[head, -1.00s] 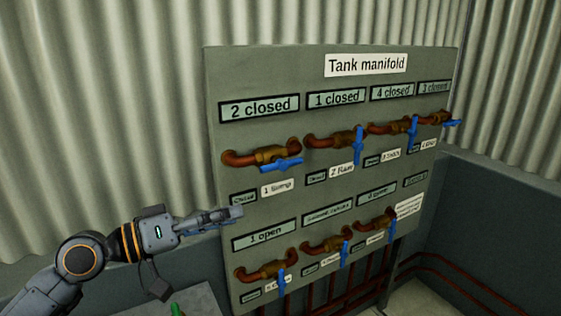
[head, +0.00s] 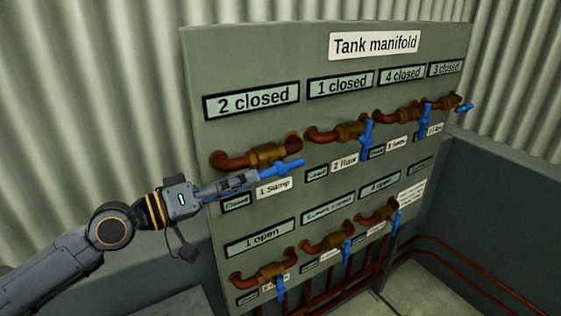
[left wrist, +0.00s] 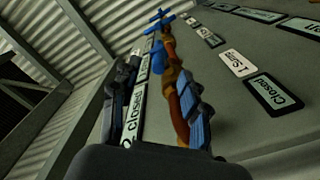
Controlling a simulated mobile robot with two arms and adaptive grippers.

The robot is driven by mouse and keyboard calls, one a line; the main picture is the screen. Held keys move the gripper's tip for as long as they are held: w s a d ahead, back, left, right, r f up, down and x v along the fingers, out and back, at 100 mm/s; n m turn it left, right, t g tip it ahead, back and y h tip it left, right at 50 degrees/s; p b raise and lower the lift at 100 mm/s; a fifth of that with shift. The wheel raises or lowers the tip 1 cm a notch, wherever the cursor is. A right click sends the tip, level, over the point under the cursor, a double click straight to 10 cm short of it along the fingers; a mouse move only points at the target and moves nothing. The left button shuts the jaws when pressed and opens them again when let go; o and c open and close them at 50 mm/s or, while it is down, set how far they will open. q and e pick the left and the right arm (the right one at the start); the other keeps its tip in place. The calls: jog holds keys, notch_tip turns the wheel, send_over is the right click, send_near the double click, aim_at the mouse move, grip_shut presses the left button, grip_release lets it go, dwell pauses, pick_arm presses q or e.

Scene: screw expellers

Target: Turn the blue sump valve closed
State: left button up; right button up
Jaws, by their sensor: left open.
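The sump valve is at the upper left of the panel in the head view, with a brass body (head: 268,154) on a copper pipe. Its blue handle (head: 288,167) lies nearly level, pointing right. The label "1 Sump" (head: 274,187) is just below, and it also shows in the left wrist view (left wrist: 238,63). My left gripper (head: 252,179) is open at the near end of the handle, in front of the panel. I cannot tell whether its fingers touch or straddle the handle. My right gripper is out of view.
The Tank manifold panel (head: 245,125) bears several other blue-handled valves, including the Raw valve handle (head: 367,139) to the right and a lower-row handle (head: 281,288) below. A plate (head: 251,101) above the sump valve reads "2 closed". Red pipes run low at the right.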

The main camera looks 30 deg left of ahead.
aim_at(260, 174)
pick_arm(q)
jog(key=p+x, duration=0.1)
jog(key=x, duration=0.1)
jog(key=p+x, duration=0.1)
jog(key=p, duration=0.1)
jog(key=shift+w+r, duration=0.25)
jog(key=shift+w, duration=0.2)
jog(key=shift+w+d+p, duration=0.2)
jog(key=shift+w+p, duration=0.1)
jog(key=shift+p, duration=0.05)
jog(key=p+x, duration=0.1)
jog(key=x, duration=0.1)
jog(key=p+x, duration=0.1)
jog(key=x, duration=0.1)
jog(key=shift+f, duration=0.2)
jog(key=shift+w+d+f+p, duration=0.1)
jog(key=shift+w+d+p, duration=0.05)
jog(key=shift+d+p, duration=0.15)
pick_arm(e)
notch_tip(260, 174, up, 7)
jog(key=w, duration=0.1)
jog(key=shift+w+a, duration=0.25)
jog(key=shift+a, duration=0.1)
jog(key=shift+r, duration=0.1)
